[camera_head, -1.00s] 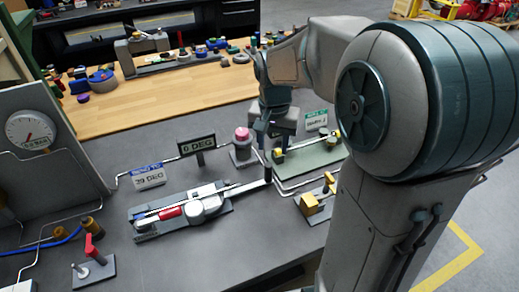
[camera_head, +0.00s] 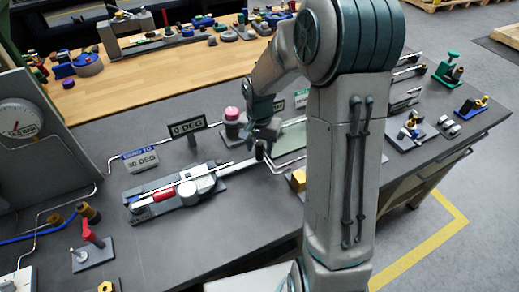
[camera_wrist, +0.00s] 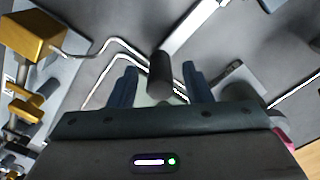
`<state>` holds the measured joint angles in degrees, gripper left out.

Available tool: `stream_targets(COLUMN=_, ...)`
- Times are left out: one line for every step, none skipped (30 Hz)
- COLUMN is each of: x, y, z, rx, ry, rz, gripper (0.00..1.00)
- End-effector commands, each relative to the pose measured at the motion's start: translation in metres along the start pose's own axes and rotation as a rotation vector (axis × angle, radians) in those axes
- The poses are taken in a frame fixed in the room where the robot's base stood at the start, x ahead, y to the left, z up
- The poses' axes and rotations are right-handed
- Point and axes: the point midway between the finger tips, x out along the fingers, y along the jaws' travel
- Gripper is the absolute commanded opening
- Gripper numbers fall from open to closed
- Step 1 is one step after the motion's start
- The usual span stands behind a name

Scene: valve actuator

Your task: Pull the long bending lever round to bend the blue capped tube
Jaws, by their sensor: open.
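The tube bender (camera_head: 175,192) lies on the grey bench, with a short red handle (camera_head: 164,194) on its left. Its long bending lever (camera_head: 238,163) reaches right and back to a black grip (camera_head: 260,150). My gripper (camera_head: 262,136) is open at that end. In the wrist view the black grip (camera_wrist: 160,72) stands between the two spread blue fingers of my gripper (camera_wrist: 160,84), with a visible gap on both sides. A thin pale tube (camera_head: 170,187) lies along the bender; I cannot make out its blue cap.
A sign reading 0 DEG (camera_head: 188,128) and a "bend to" card (camera_head: 140,160) stand behind the bender. A pink-topped knob (camera_head: 232,114) and a yellow block (camera_head: 298,180) are near my arm. A red-handled fixture (camera_head: 92,240) is front left. Bench before the bender is clear.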

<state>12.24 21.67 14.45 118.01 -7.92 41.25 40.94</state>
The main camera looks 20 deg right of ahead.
Motion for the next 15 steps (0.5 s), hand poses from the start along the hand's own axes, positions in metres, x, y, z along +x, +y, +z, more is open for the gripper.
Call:
stream_targets(x=0.007, y=0.0, z=0.0, rx=0.0, ry=-0.003, rz=0.002, gripper=0.45)
stream_targets(x=0.01, y=0.0, z=0.0, rx=0.0, ry=-0.002, rz=0.002, gripper=0.45)
stream_targets(x=0.014, y=0.0, z=0.0, rx=0.0, ry=-0.001, rz=0.001, gripper=0.45)
stream_targets(x=0.017, y=0.0, z=0.0, rx=0.0, ry=-0.001, rz=0.001, gripper=0.45)
stream_targets(x=0.018, y=0.0, z=0.0, rx=0.0, ry=-0.001, rz=0.001, gripper=0.45)
stream_targets(x=0.02, y=0.0, z=0.0, rx=0.0, ry=0.0, rz=0.0, gripper=0.45)
stream_targets(x=0.021, y=0.0, z=0.0, rx=0.0, ry=0.001, rz=0.0, gripper=0.45)
stream_targets(x=0.022, y=0.0, z=0.0, rx=0.0, ry=0.001, rz=0.0, gripper=0.45)
stream_targets(x=0.023, y=0.0, z=0.0, rx=0.0, ry=0.001, rz=-0.001, gripper=0.45)
stream_targets(x=0.024, y=0.0, z=0.0, rx=0.0, ry=0.001, rz=-0.001, gripper=0.45)
stream_targets(x=0.024, y=0.0, z=0.0, rx=0.0, ry=0.001, rz=-0.001, gripper=0.45)
stream_targets(x=0.024, y=0.0, z=0.0, rx=0.0, ry=0.001, rz=-0.001, gripper=0.45)
stream_targets(x=0.024, y=0.0, z=0.0, rx=0.0, ry=0.001, rz=-0.001, gripper=0.45)
stream_targets(x=0.024, y=0.0, z=0.0, rx=0.0, ry=0.001, rz=-0.001, gripper=0.45)
stream_targets(x=0.024, y=0.0, z=0.0, rx=0.0, ry=0.001, rz=-0.001, gripper=0.45)
